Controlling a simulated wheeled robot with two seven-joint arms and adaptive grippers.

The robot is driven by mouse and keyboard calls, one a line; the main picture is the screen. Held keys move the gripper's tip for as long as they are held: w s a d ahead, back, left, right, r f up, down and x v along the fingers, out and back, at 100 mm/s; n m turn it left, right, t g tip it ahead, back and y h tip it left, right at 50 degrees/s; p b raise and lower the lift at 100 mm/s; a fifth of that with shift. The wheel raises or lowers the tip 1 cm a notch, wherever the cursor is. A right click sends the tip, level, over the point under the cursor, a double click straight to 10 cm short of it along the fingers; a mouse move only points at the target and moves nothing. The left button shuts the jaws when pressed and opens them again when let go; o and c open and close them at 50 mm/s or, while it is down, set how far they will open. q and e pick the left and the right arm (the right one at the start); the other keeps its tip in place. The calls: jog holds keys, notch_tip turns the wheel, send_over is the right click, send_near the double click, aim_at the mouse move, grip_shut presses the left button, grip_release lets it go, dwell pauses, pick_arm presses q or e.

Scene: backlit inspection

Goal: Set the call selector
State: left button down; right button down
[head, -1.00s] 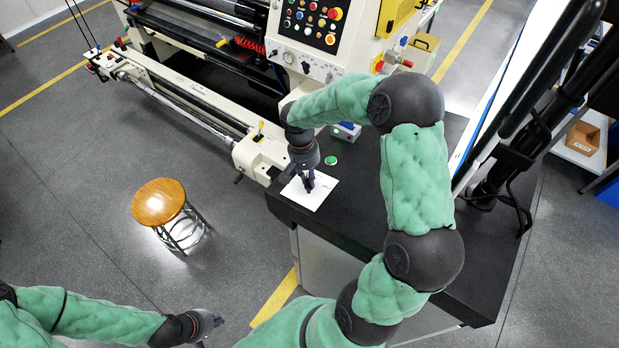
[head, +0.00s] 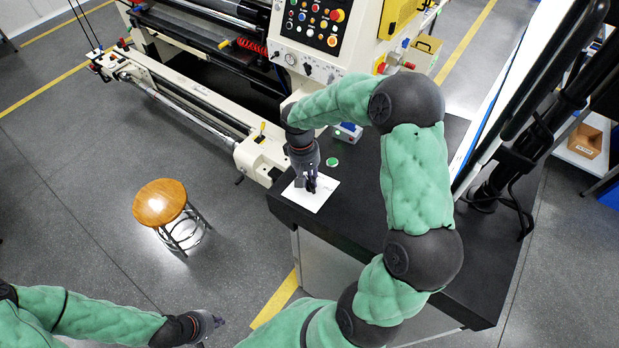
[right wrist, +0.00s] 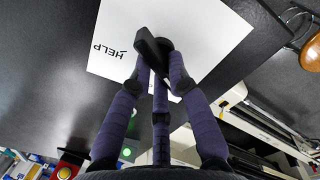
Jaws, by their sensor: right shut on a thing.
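The call selector is a black bar-shaped knob (right wrist: 148,45) on a white plate (head: 323,196), which lies on the dark bench top. In the right wrist view the plate (right wrist: 215,35) bears the word HELP (right wrist: 108,53) to the left of the knob, upside down. My right gripper (head: 310,186) is over the plate, and in the right wrist view its fingers (right wrist: 154,62) close around the knob. One end of the knob sticks out toward the upper left. Other marks on the plate are hidden. My left gripper (head: 214,322) is low at the left, far from the plate; its fingers are unclear.
A green button (head: 332,162) and a small blue-and-white box (head: 347,132) are behind the plate. A machine with a button panel (head: 314,27) stands at the back. A wooden stool (head: 160,203) is left of the bench (head: 355,225), on otherwise open floor.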

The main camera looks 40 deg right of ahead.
jog(key=c, duration=1.2)
grip_release()
jog(key=shift+w, duration=0.1)
jog(key=r, duration=0.4)
jog(key=w+r, duration=0.1)
jog(key=r, duration=0.3)
jog(key=w+r, duration=0.1)
jog(key=r, duration=0.3)
jog(key=shift+a, duration=0.3)
jog(key=shift+f, duration=0.15)
